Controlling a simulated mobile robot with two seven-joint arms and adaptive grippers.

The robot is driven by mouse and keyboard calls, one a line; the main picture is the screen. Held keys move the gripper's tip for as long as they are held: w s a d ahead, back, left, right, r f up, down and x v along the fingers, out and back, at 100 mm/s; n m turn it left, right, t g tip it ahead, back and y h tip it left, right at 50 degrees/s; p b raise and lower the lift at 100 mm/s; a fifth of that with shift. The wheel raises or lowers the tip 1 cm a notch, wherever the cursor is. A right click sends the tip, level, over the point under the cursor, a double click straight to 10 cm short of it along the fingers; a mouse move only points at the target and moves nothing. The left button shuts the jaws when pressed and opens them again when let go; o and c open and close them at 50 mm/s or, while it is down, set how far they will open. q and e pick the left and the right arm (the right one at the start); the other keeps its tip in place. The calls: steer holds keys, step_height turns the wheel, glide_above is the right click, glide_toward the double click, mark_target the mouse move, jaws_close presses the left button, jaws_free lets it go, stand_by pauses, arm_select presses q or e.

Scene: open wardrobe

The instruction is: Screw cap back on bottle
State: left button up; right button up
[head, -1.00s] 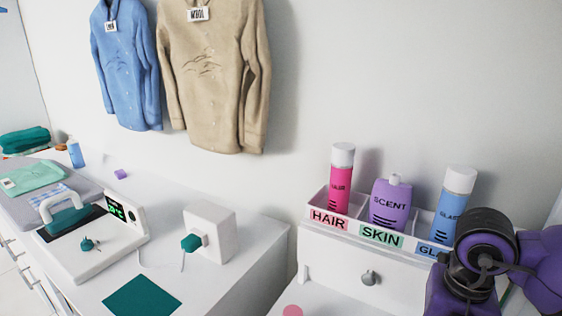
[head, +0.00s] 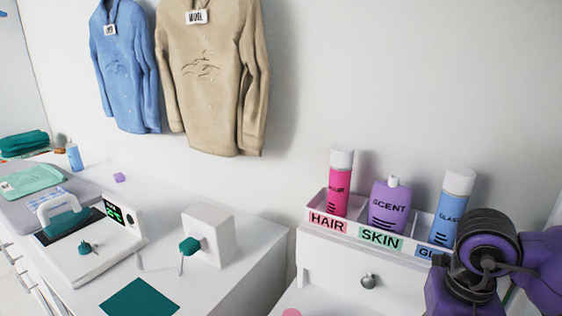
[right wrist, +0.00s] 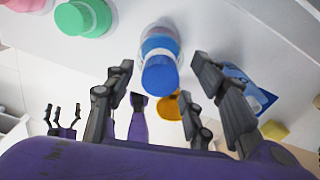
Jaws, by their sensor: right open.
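In the right wrist view, a blue bottle (right wrist: 161,42) with a round blue cap (right wrist: 160,76) is ahead of my right gripper (right wrist: 166,76). The cap shows between the spread fingers, with a gap on each side; I cannot tell its depth or whether it is on tight. A green-capped bottle (right wrist: 84,17) is to the upper left. My left gripper (right wrist: 63,116) appears small at the left of this view, fingers apart and empty. In the head view my right arm is at the lower right and its fingers are out of frame.
In the head view, pink (head: 339,190), purple (head: 390,207) and blue (head: 452,208) bottles stand in a labelled white organizer (head: 353,232) on a drawer unit. A white counter (head: 245,240) is at left. In the wrist view, an orange item (right wrist: 170,106) and a yellow block (right wrist: 275,130) lie beyond.

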steer(key=n, duration=0.1)
steer(key=n+b, duration=0.1)
steer(key=n, duration=0.3)
steer(key=shift+f+b, duration=0.25)
steer(key=shift+b, duration=0.05)
steer(key=n+b, duration=0.1)
steer(key=n, duration=0.3)
steer(key=shift+n+b, duration=0.3)
steer(key=shift+b, duration=0.05)
steer(key=n+b, duration=0.1)
steer(key=n, duration=0.3)
steer(key=shift+b, duration=0.35)
steer(key=shift+r+n, duration=0.15)
steer(key=shift+n, duration=0.85)
